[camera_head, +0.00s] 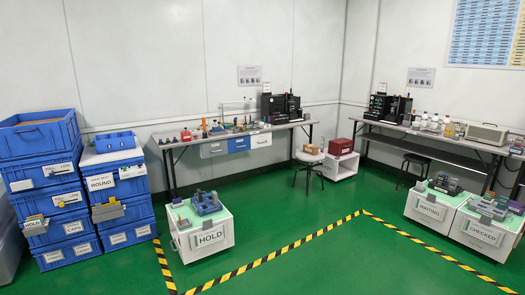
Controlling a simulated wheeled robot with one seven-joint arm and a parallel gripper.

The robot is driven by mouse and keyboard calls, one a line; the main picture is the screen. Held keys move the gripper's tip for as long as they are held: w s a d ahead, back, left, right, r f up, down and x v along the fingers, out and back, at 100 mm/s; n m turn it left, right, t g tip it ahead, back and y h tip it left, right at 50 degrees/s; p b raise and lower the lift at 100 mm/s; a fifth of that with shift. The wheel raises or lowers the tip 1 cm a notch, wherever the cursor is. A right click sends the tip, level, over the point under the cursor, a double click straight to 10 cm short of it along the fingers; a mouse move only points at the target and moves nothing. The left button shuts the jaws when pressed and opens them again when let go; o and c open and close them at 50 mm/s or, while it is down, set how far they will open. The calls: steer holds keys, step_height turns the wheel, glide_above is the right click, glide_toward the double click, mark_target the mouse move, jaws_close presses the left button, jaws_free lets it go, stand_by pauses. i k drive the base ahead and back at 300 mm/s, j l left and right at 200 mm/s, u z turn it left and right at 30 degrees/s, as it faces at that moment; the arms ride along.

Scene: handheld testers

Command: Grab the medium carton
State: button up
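No thing in the head view is clearly marked as the medium carton. A small tan box (311,149) that looks like a carton sits on the round stool (309,158) by the right end of the left workbench. It is too small to tell its size class or markings. My gripper and arm are not in view.
Stacked blue crates (60,171) stand at the left. A white HOLD cabinet (208,238) stands on the green floor. WAITING (428,209) and CHECKED (482,235) cabinets stand at the right. Yellow-black tape (270,257) marks the floor. The middle floor is clear.

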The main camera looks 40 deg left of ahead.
mark_target(310, 149)
steer(key=u, duration=1.05)
steer(key=i+l, duration=0.1)
steer(key=i, duration=1.55)
steer(key=i+l, duration=0.1)
steer(key=i, duration=1.5)
steer(key=i+z, duration=0.1)
steer(key=i, duration=0.65)
steer(key=i+j, duration=0.15)
steer(key=i, duration=0.6)
steer(key=i+j+z, duration=0.15)
steer(key=i, duration=0.55)
steer(key=i+j+z, duration=0.55)
steer(key=i+j, duration=0.15)
steer(key=i+j+z, duration=0.6)
steer(key=j, duration=0.35)
steer(key=j+z, duration=0.15)
steer(key=j, duration=1.2)
